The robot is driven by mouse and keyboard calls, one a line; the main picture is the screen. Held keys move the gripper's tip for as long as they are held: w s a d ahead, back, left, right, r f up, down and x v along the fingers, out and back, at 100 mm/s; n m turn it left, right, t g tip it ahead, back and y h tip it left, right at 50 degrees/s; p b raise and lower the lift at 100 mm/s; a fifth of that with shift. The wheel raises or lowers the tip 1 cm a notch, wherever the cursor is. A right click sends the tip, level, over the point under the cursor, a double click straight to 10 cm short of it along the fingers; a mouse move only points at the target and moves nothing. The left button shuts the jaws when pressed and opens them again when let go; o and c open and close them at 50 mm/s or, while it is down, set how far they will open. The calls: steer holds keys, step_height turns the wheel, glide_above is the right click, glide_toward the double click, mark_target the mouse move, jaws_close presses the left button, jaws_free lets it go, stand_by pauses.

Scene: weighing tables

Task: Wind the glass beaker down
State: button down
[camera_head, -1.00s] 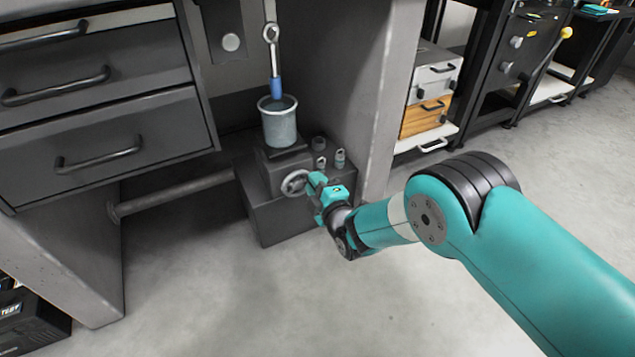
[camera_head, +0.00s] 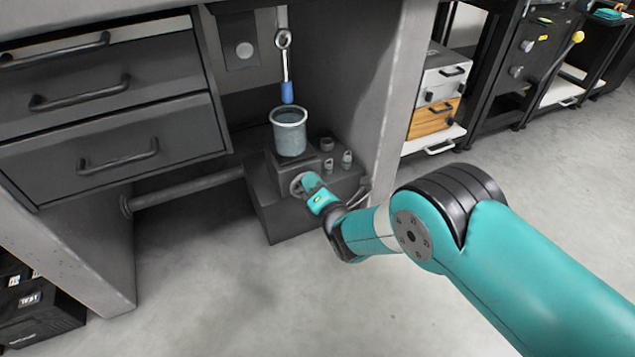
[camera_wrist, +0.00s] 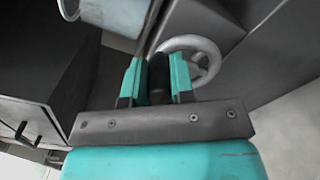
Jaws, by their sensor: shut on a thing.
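The glass beaker (camera_head: 289,136), grey-blue and open at the top, stands upright on a dark block-shaped stand (camera_head: 267,217) under the bench. It shows partly at the top of the wrist view (camera_wrist: 115,15). A spanner with a blue handle (camera_head: 287,92) hangs above it, the handle's lower end about at the beaker's back rim. A handwheel (camera_head: 296,186) is on the stand's front; its pale rim and spokes show in the wrist view (camera_wrist: 207,43). My gripper (camera_head: 309,183) is at the wheel, shut on its dark handle, which is mostly hidden between the fingers (camera_wrist: 158,72).
Drawers (camera_head: 120,160) are at the left and a bench side panel (camera_head: 385,90) stands close right of the stand. A horizontal bar (camera_head: 185,187) runs left from the stand. Small metal weights (camera_head: 346,159) sit beside the beaker. The floor in front is clear.

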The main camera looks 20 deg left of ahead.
steer(key=shift+s+a+n, duration=0.1)
steer(key=shift+s+n, duration=0.1)
steer(key=shift+n, duration=0.4)
steer(key=shift+f, duration=0.1)
steer(key=c, duration=1)
jaws_free()
steer(key=shift+o, duration=0.2)
steer(key=p+v, duration=1.7)
steer(key=p, duration=0.1)
steer(key=shift+s, duration=0.2)
